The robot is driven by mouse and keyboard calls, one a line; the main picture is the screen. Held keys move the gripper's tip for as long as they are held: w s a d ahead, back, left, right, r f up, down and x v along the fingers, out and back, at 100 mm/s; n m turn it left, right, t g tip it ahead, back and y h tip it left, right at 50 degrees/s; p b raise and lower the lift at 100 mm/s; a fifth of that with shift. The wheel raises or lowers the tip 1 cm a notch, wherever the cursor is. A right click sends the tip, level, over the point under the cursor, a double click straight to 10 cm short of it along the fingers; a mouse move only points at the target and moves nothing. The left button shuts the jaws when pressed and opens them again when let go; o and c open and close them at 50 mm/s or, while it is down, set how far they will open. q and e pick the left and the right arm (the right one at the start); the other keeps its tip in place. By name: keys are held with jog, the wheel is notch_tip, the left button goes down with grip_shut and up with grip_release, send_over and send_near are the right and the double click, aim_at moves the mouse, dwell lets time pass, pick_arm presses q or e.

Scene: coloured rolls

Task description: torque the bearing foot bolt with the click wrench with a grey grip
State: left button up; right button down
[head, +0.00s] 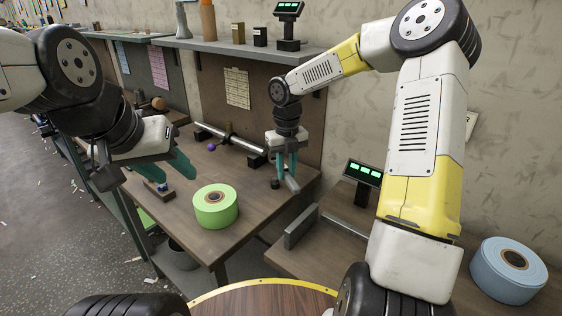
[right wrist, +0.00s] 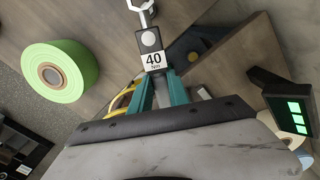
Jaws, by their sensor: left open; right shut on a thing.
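My right gripper (head: 286,180) is shut on a click wrench (right wrist: 152,40) above the right part of the workbench (head: 190,230). In the right wrist view the wrench shows a white label reading 40 and a pale metal head at the top edge. The foot bolt is too small to make out. My left gripper (head: 178,172) is open and empty above the bench's left side.
A green roll (head: 215,207) stands on the bench between the grippers and also shows in the right wrist view (right wrist: 58,72). A small blue-and-white item (head: 160,189) lies below my left gripper. A light-blue roll (head: 508,268) and a green-lit display (head: 362,174) are at the right.

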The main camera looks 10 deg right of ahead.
jog(key=shift+s, duration=0.1)
jog(key=shift+f, duration=2.9)
jog(key=shift+f, duration=0.25)
jog(key=shift+f, duration=0.3)
jog(key=shift+f, duration=0.5)
dwell(0.4)
jog(key=c, duration=1.2)
grip_release()
jog(key=shift+o, duration=0.2)
